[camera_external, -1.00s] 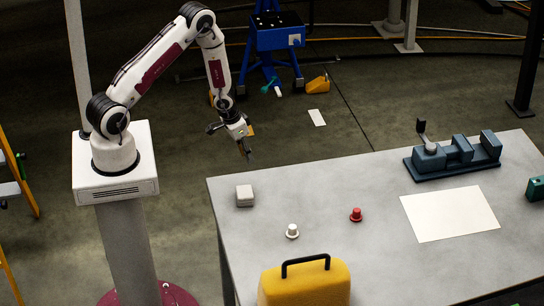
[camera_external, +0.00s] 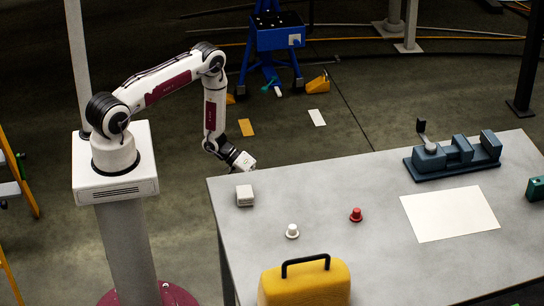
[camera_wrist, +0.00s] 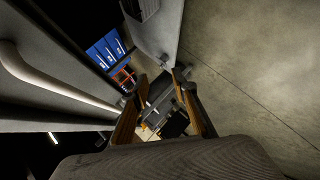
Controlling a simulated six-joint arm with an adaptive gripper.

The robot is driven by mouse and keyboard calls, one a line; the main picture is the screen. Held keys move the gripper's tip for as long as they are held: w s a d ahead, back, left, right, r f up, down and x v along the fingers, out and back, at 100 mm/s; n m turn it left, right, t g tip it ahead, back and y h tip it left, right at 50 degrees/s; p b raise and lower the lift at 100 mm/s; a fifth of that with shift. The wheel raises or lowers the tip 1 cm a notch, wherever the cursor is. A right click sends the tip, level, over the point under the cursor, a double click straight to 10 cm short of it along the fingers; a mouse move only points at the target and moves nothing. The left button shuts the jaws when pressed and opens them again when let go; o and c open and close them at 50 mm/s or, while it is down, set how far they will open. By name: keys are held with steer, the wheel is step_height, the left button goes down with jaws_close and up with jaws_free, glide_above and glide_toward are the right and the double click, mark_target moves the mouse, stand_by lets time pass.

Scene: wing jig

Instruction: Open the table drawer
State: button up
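The grey table (camera_external: 330,185) fills the right half of the external view; its drawer front is hidden there. In the wrist view, a pale curved bar (camera_wrist: 55,82) that looks like a handle runs along a grey panel on the left. My gripper (camera_external: 244,163) is at the table's left edge in the external view, its fingers hidden. In the wrist view, my gripper (camera_wrist: 160,85) has its two orange-padded fingers spread with a gap between them. The bar lies left of the fingers, apart from them.
Open floor (camera_wrist: 260,60) shows right in the wrist view.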

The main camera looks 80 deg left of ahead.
steer(key=w+d+r+n+t+h, duration=0.2)
steer(key=d+r+h, duration=0.1)
steer(key=r, duration=0.7)
steer(key=shift+w+d+r+t+h, duration=0.25)
steer(key=shift+d+t+h, duration=0.15)
steer(key=shift+h, duration=0.1)
steer(key=shift+x, duration=3.85)
jaws_close()
